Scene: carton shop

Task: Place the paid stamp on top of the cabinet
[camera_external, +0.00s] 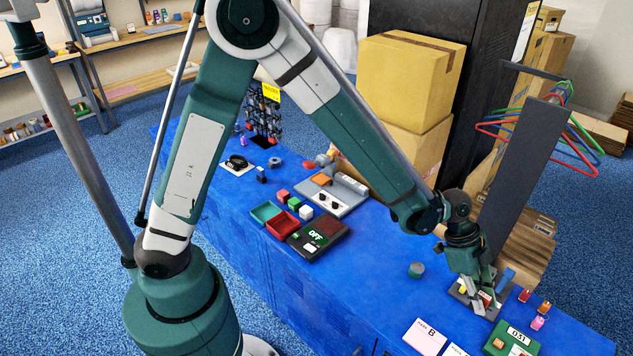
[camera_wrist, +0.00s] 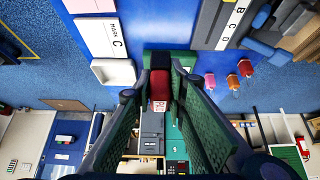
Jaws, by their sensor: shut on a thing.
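The paid stamp shows in the wrist view as a dark red block (camera_wrist: 160,86) with a white face lettered in red below it. My gripper (camera_wrist: 161,76) is shut on it, a finger on each side. In the external view my gripper (camera_external: 477,295) points down at the right end of the blue counter, with a small red and white part of the stamp (camera_external: 487,298) showing between the fingers. The blue counter (camera_external: 375,290) has door-like panels on its front and may be the cabinet. I cannot tell if the stamp touches anything beneath.
A green tray (camera_external: 522,333) marked 031, small colored tags (camera_external: 537,323) and paper cards (camera_external: 425,338) lie near my gripper. A dark upright panel (camera_external: 517,180) with hangers stands close behind. Cartons (camera_external: 410,75) stand farther back. The counter's middle has free room.

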